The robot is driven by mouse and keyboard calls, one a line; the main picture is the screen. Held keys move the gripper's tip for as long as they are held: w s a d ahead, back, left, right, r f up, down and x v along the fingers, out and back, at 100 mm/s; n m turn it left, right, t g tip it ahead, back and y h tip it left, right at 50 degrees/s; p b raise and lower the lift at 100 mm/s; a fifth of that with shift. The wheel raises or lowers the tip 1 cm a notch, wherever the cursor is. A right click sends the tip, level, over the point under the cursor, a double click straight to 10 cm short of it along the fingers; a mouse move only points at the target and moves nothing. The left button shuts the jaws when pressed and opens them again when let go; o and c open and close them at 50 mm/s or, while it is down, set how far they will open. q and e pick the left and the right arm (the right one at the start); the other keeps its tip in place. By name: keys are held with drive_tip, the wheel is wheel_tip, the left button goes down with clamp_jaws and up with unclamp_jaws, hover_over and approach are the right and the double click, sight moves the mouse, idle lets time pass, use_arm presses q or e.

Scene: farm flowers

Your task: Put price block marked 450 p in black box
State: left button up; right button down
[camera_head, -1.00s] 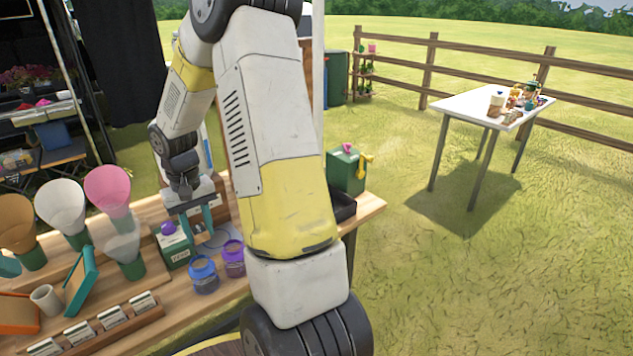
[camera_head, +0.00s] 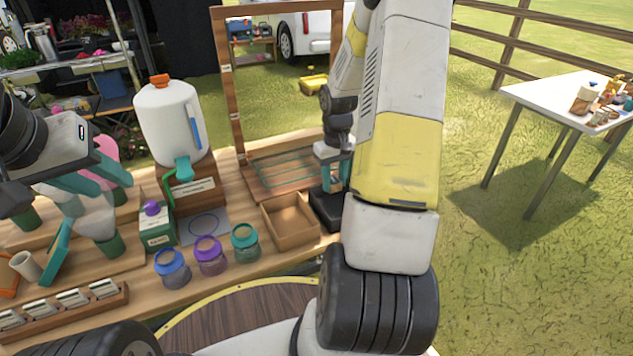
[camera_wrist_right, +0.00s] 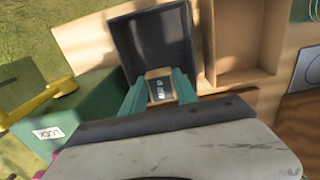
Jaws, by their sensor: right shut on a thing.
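The black box (camera_head: 322,212) stands on the wooden counter, partly hidden behind my right arm. It also shows as a dark open tray in the right wrist view (camera_wrist_right: 152,40). My right gripper (camera_head: 333,182) is above the black box, pointing down. In the right wrist view, its teal fingers (camera_wrist_right: 159,92) are shut on a small price block (camera_wrist_right: 160,87) with a dark label and pale edges. The label's writing is too small to read surely. The block appears over the near part of the box. My left gripper (camera_head: 95,176) is open and empty at the left, near the funnels.
An open wooden tray (camera_head: 290,222) stands just left of the black box. Several jars, a green box with a purple knob (camera_head: 157,226) and a white dispenser (camera_head: 168,120) stand further left. A green box (camera_wrist_right: 60,125) lies on the other side in the wrist view.

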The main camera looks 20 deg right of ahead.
drive_tip(key=shift+f, duration=2.95)
drive_tip(key=shift+f, duration=0.1)
drive_tip(key=c, duration=0.9)
unclamp_jaws()
drive_tip(key=shift+c, duration=0.2)
wheel_tip(320, 180, up, 12)
drive_tip(key=shift+a+r, duration=0.1)
wheel_tip(320, 180, up, 7)
drive_tip(key=t, duration=0.1)
hover_over(333, 205)
drive_tip(key=s+a, duration=0.2)
drive_tip(key=a, duration=0.2)
drive_tip(key=s+a+r+t+y, duration=0.1)
drive_tip(key=s+a+r+t, duration=0.1)
drive_tip(key=s+a+r, duration=0.4)
drive_tip(key=s+a+r+t+y, duration=0.1)
drive_tip(key=s+a+r+t, duration=0.2)
drive_tip(key=s+a+r, duration=0.4)
drive_tip(key=s+r, duration=0.1)
drive_tip(key=s, duration=0.3)
